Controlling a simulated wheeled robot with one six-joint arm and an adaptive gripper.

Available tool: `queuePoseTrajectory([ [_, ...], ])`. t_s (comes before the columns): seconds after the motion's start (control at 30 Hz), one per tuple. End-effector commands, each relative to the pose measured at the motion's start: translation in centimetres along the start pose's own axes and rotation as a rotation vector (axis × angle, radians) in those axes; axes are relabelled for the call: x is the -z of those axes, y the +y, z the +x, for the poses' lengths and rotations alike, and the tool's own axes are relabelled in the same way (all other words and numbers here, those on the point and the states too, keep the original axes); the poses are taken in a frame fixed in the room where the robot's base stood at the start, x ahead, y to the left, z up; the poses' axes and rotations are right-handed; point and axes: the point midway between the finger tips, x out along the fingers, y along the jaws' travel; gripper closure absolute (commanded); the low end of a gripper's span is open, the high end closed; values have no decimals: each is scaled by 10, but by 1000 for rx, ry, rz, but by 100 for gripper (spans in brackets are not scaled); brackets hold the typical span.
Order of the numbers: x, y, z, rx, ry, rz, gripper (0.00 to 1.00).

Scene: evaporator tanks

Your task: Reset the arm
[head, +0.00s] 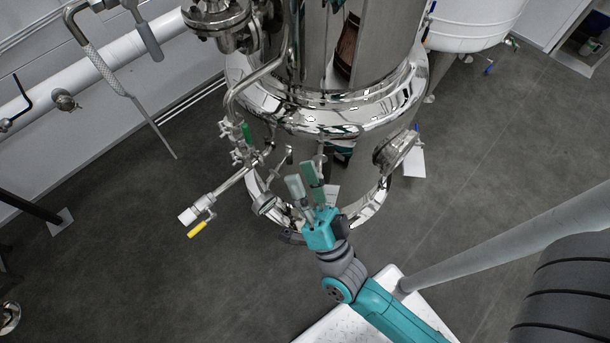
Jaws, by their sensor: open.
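My gripper (304,190) is at the end of my teal and grey arm, near the middle of the head view. Its two fingers point up the picture and stand apart, with nothing seen between them. The arm reaches up from the lower right. The gripper overlaps the lower part of a shiny steel evaporator tank (345,115) in the picture. I cannot tell whether it touches the tank.
A valve with a yellow handle (198,229) sticks out left of the tank, and a green-handled valve (246,133) sits above it. A white pipe (125,55) runs along the left wall. A white tank (475,25) stands at upper right. Dark floor (480,150) is clear at right.

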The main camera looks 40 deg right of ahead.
Motion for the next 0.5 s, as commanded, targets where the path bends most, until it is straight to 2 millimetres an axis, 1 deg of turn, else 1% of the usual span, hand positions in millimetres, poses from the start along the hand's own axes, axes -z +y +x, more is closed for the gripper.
queuePoseTrajectory([
  [0.33, 0, 0, -1, -1, -5, -3, 56],
  [0.43, 1, 2, -9, -10, -38, -30, 56],
  [0.5, 2, 4, -21, -23, -88, -68, 56],
])
